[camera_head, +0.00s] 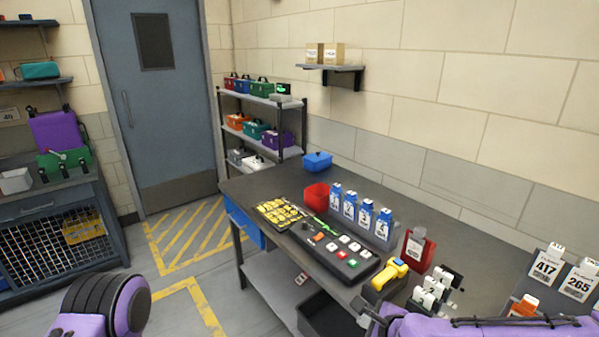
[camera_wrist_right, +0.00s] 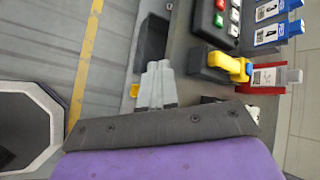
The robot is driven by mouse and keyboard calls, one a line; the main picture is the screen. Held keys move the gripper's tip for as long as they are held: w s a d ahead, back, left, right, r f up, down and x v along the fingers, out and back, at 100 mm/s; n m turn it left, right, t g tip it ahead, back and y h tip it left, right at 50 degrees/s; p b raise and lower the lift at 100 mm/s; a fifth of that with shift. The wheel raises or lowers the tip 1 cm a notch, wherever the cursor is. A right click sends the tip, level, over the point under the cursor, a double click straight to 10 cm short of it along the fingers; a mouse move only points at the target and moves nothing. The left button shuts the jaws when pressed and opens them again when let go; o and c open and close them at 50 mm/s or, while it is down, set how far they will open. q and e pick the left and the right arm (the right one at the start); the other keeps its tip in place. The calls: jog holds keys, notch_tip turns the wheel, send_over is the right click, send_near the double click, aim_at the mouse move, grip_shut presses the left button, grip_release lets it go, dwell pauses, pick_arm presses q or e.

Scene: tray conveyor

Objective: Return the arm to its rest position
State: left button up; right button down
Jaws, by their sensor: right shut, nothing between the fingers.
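My right gripper (camera_wrist_right: 157,68) shows in the right wrist view with its grey fingers together and nothing between them. It is off the front edge of the worktable, beside the yellow-handled device. In the head view my purple right arm (camera_head: 470,327) comes in at the bottom right, by the near end of the table. Its gripper is mostly hidden there. A purple and black part of my left arm (camera_head: 100,308) shows at the bottom left; the left gripper is out of view.
The dark worktable (camera_head: 262,183) carries a button panel (camera_head: 335,248), a red bin (camera_head: 316,196), several blue-white bottles and a yellow-handled device (camera_head: 388,276), also in the wrist view (camera_wrist_right: 228,64). A black bin (camera_head: 325,318) is below. The floor (camera_head: 185,262) at left is clear.

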jog(key=s+d+f+n+g+h+b, duration=0.15)
jog(key=s+f+n, duration=0.25)
jog(key=s+f, duration=0.4)
jog(key=s+f+n+g+h+b, duration=0.1)
jog(key=s+f+n+g, duration=0.15)
jog(key=s+f, duration=0.65)
pick_arm(q)
jog(key=f+b, duration=0.2)
jog(key=f, duration=0.3)
jog(key=shift+w+f+b, duration=0.2)
jog(key=shift+w+b, duration=0.1)
jog(key=shift+b, duration=0.1)
pick_arm(e)
jog(key=s+d+f+n+g+h, duration=0.1)
jog(key=s+d+f+n+h, duration=0.2)
jog(key=s+d+f+n, duration=0.6)
jog(key=s+d+f, duration=0.1)
jog(key=d, duration=0.4)
jog(key=shift+s+f+g, duration=0.3)
jog(key=shift+f, duration=0.05)
jog(key=shift+h, duration=0.25)
